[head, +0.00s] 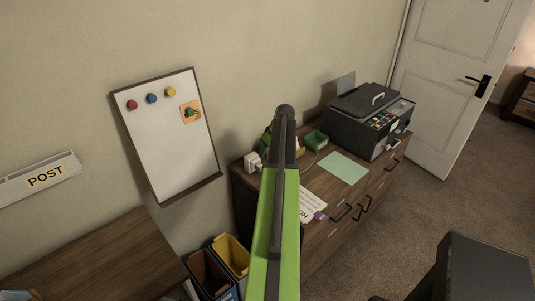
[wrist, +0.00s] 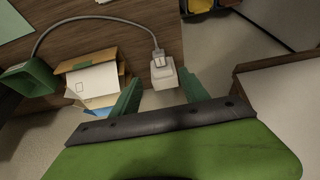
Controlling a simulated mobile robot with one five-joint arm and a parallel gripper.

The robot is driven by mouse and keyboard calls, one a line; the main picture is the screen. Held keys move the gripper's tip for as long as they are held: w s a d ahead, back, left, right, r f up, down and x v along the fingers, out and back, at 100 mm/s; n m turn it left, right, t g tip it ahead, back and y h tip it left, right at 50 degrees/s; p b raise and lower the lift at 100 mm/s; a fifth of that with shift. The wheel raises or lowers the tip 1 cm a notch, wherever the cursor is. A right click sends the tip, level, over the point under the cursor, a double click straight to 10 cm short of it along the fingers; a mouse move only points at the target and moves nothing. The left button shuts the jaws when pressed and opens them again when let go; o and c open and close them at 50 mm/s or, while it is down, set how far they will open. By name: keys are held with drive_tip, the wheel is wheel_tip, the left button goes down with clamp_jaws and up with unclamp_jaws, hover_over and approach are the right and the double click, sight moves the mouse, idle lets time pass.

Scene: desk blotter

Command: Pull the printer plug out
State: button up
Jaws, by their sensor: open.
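A white plug (wrist: 158,56) on a grey cable sits at the top of a white socket block (wrist: 164,74) near the edge of the wooden cabinet top in the wrist view. The plug looks seated in the block. My gripper (wrist: 160,78) is open, its two green fingers on either side of the block's near part, with nothing visibly gripped. I cannot tell whether the fingers touch it. In the head view the white block (head: 252,162) shows left of my arm, which hides most of my gripper. The dark printer (head: 368,122) stands at the cabinet's far right end.
A green box (wrist: 27,79) where the cable ends and a cardboard box with white envelopes (wrist: 92,80) lie left of the plug. A green sheet (head: 344,168) lies before the printer. Bins (head: 231,255) stand on the floor beside the cabinet; a whiteboard (head: 170,145) hangs above.

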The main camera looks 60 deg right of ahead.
sight(260, 166)
drive_tip(key=b+x, duration=1.1)
drive_tip(key=x, duration=0.2)
drive_tip(key=shift+f, duration=0.35)
drive_tip(key=shift+r, duration=0.1)
clamp_jaws()
